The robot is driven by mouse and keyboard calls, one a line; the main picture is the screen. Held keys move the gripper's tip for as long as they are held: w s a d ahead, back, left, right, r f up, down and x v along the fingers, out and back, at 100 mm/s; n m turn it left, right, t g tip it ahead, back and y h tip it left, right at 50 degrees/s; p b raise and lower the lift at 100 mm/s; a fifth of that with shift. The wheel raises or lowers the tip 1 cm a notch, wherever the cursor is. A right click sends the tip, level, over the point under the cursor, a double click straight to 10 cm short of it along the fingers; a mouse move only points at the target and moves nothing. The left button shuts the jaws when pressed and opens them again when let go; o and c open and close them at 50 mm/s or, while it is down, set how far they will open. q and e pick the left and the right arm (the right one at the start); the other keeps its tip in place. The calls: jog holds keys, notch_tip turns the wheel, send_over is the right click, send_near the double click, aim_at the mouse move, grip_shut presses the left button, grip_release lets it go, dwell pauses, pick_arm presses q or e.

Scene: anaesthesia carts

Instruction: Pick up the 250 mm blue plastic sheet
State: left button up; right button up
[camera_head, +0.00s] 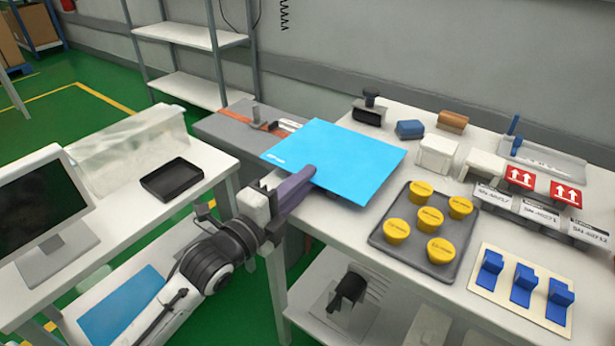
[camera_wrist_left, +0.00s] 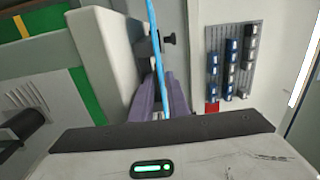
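A bright blue plastic sheet (camera_head: 345,160) is held above the back left part of the right-hand table, tilted a little, with small white print near its left corner. My left gripper (camera_head: 305,178) has its purple fingers on the sheet's near left edge. In the left wrist view the sheet (camera_wrist_left: 157,45) shows edge-on as a thin blue strip between the purple fingertips (camera_wrist_left: 162,92), which are closed on it. The print is too small to read, so I cannot confirm 250 mm. My right gripper is not in view.
A second blue sheet (camera_head: 120,308) lies low at the left. The right-hand table holds a grey tray (camera_head: 390,248) of yellow-lidded pots, blue clips on a cream board (camera_head: 487,295) and labelled boxes. A monitor (camera_head: 40,215) and black tray (camera_head: 172,182) stand on the left table.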

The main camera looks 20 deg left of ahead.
pick_arm(q)
grip_shut()
notch_tip(320, 180, up, 2)
jog(key=p, duration=0.2)
jog(key=shift+r+p, duration=0.25)
jog(key=shift+p, duration=0.1)
jog(key=shift+f, duration=0.2)
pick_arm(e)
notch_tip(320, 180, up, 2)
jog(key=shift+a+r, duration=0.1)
pick_arm(q)
jog(key=r+p+v, duration=0.3)
jog(key=p+v, duration=0.3)
jog(key=v, duration=1)
jog(key=shift+p, duration=0.4)
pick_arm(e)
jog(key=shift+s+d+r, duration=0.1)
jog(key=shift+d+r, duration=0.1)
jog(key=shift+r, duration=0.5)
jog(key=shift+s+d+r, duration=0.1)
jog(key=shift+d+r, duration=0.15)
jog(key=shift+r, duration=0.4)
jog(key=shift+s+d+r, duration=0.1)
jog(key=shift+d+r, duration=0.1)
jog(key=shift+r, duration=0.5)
pick_arm(q)
jog(key=shift+d, duration=0.1)
